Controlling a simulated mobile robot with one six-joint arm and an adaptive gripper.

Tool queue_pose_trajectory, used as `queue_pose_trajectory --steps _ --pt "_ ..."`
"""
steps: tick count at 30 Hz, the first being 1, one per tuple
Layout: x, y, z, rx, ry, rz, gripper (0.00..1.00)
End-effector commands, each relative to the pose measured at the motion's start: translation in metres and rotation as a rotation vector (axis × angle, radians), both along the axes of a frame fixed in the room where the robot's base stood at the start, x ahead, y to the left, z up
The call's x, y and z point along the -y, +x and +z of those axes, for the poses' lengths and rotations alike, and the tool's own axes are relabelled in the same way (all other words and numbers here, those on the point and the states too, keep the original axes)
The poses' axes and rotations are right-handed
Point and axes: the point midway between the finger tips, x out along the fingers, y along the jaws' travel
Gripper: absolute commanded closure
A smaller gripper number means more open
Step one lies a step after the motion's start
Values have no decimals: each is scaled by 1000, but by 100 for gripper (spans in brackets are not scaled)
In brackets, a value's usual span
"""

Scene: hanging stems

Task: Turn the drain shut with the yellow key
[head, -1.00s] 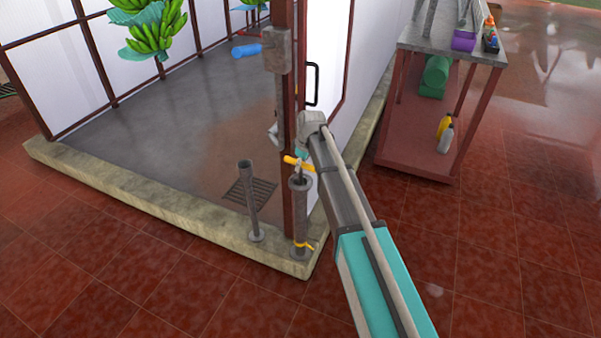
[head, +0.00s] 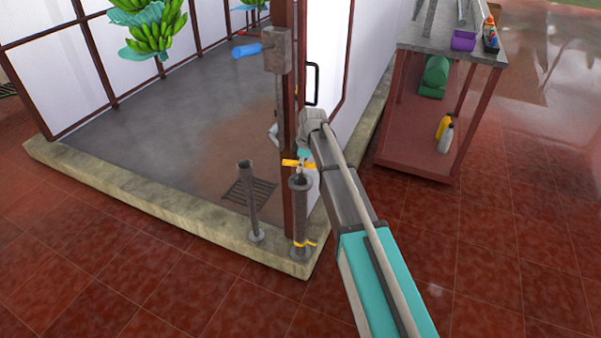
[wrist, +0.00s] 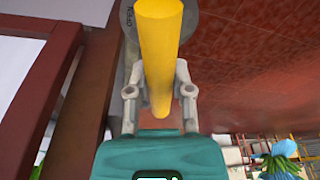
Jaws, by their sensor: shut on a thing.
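The yellow key (head: 290,162) is a bar-shaped handle on top of a thick grey post (head: 300,215) at the curb's front corner. My gripper (head: 302,158) is at the handle from above. In the wrist view the yellow key (wrist: 158,50) runs between my two grey fingers (wrist: 160,92), which are shut on it. Behind it is a grey round plate (wrist: 129,45) with lettering that appears to read OPEN. A dark drain grate (head: 249,191) lies in the floor left of the post. Part of the handle is hidden by my gripper.
A thinner grey pipe (head: 250,205) stands left of the post. A shelf table (head: 450,52) stands at right. Tiled floor is open in front.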

Motion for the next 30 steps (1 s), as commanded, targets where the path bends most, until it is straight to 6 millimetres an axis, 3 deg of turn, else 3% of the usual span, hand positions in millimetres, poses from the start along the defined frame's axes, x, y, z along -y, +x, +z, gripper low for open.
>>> queue_pose_trajectory --steps 11,12,18,26,27,30 --pt "0 0 0 0 0 24 100" --pt "0 0 0 0 0 24 69" --pt "0 0 0 -1 0 23 32" --pt "0 0 0 0 0 21 30" --pt "0 0 0 0 0 21 29" --pt "0 0 0 0 0 21 10"
